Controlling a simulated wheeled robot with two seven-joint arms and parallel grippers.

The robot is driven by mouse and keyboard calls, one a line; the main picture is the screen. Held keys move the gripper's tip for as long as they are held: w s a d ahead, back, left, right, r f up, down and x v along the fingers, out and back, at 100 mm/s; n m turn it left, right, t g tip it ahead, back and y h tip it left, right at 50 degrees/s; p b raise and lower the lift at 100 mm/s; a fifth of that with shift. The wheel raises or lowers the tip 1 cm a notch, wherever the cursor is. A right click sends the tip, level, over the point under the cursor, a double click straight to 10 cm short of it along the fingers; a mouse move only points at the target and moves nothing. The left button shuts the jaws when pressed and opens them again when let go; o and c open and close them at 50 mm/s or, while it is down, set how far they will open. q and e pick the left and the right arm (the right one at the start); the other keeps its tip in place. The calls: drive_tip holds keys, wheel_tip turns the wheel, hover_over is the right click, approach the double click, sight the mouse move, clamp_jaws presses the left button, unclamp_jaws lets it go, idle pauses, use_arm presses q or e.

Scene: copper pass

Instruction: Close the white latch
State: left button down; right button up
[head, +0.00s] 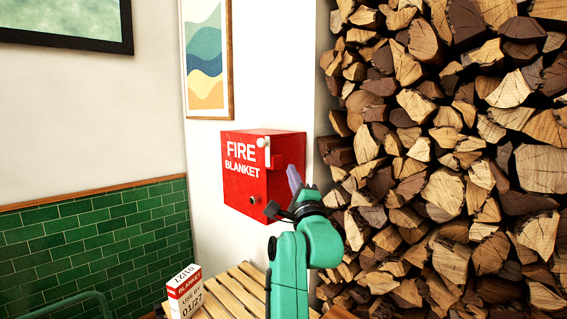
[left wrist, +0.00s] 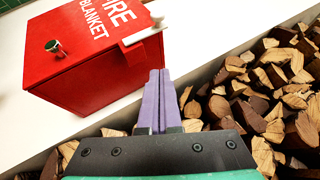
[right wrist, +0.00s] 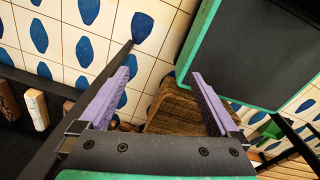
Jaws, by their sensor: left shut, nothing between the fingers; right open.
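The red fire blanket box (head: 240,185) is fixed to the white wall, and it also fills the upper left of the left wrist view (left wrist: 75,75). The white latch (head: 267,153) is a small bar at the upper edge of its lettered front; the left wrist view shows it too (left wrist: 142,37). My left gripper (head: 294,178) is shut and empty, to the right of the box and lower than the latch. In the left wrist view its purple fingertips (left wrist: 158,72) appear just below the latch, apart from it. My right gripper (right wrist: 160,73) is open and empty, away from the box.
Stacked firewood (head: 440,150) stands close on the right of the box. A slatted wooden surface (head: 235,292) lies below, with a white and red blanket carton (head: 185,291) on it. A round knob (left wrist: 54,47) sticks out of the box front. Blue-patterned tiles (right wrist: 90,12) are near my right gripper.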

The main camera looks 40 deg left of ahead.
sight(269, 144)
use_arm(q)
drive_tip(key=a+r+p, duration=0.1)
drive_tip(key=a+p, duration=0.1)
drive_tip(key=a, duration=0.1)
drive_tip(key=w+a+r+p, duration=0.1)
drive_tip(key=a+r+p, duration=0.1)
drive_tip(key=a, duration=0.1)
drive_tip(key=a+r+p, duration=0.2)
drive_tip(key=a, duration=0.1)
drive_tip(key=shift+w+p, duration=0.3)
drive_tip(key=shift+w+d+f, duration=0.1)
use_arm(e)
wheel_tip(269, 144, up, 7)
drive_tip(key=w+a, duration=0.1)
drive_tip(key=shift+a+r, duration=0.15)
drive_tip(key=shift+a, duration=0.05)
use_arm(q)
drive_tip(key=shift+w, duration=0.15)
use_arm(e)
drive_tip(key=shift+w+d, duration=0.1)
drive_tip(key=shift+w, duration=0.05)
